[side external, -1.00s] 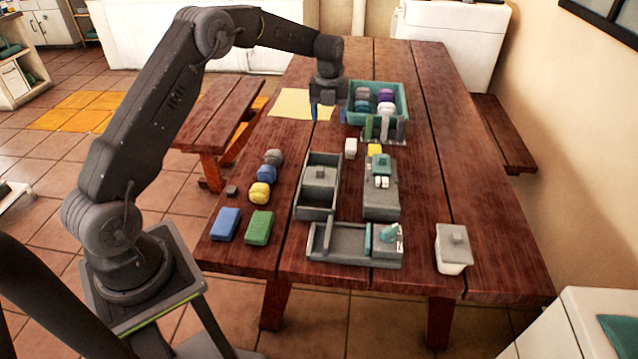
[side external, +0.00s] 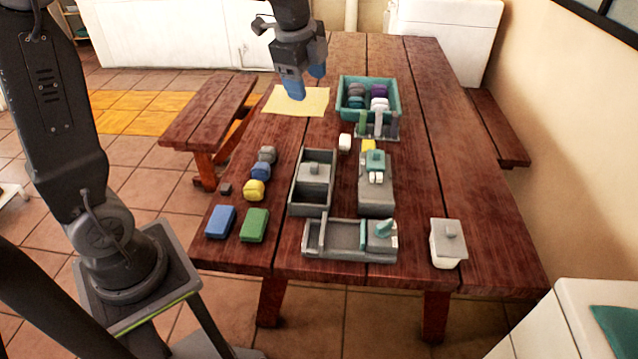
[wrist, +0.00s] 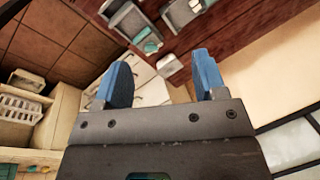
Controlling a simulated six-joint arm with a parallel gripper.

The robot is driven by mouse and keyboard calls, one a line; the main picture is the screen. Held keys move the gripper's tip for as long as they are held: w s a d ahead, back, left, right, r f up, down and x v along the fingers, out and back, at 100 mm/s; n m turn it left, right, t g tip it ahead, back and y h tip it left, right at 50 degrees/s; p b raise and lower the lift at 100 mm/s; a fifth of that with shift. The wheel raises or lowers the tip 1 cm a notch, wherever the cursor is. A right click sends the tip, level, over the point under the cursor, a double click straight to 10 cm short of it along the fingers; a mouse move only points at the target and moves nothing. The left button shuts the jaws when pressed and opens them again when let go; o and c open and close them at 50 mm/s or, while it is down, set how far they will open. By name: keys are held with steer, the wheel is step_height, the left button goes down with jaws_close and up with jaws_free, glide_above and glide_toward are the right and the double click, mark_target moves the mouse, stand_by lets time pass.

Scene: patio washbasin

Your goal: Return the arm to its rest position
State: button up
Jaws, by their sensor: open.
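My gripper (side external: 306,84) hangs in the air above the far left part of the wooden table, over the yellow sheet (side external: 285,101). Its blue fingertips point down in the side external view. In the wrist view my gripper (wrist: 160,80) shows two blue fingers spread wide apart with nothing between them. My arm is raised, and its upper links run out of the top of the side external view.
The table (side external: 430,170) holds a teal bin (side external: 397,105) of several rounded items, grey trays (side external: 335,254), a lidded white container (side external: 447,243), blue (side external: 220,222) and green (side external: 254,225) blocks and several small stones. A bench (side external: 205,118) stands at left. Air above the table is clear.

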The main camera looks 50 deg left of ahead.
steer(key=s+d+n+t, duration=0.1)
steer(key=s+d+n, duration=0.2)
steer(key=s+n, duration=0.4)
steer(key=s+d+n+t, duration=0.1)
steer(key=s+d+n, duration=0.3)
steer(key=s, duration=0.9)
steer(key=f+n, duration=0.1)
steer(key=n, duration=0.2)
steer(key=shift+s+d+t+h, duration=0.15)
steer(key=shift+s+t+h, duration=0.15)
steer(key=shift+t, duration=0.1)
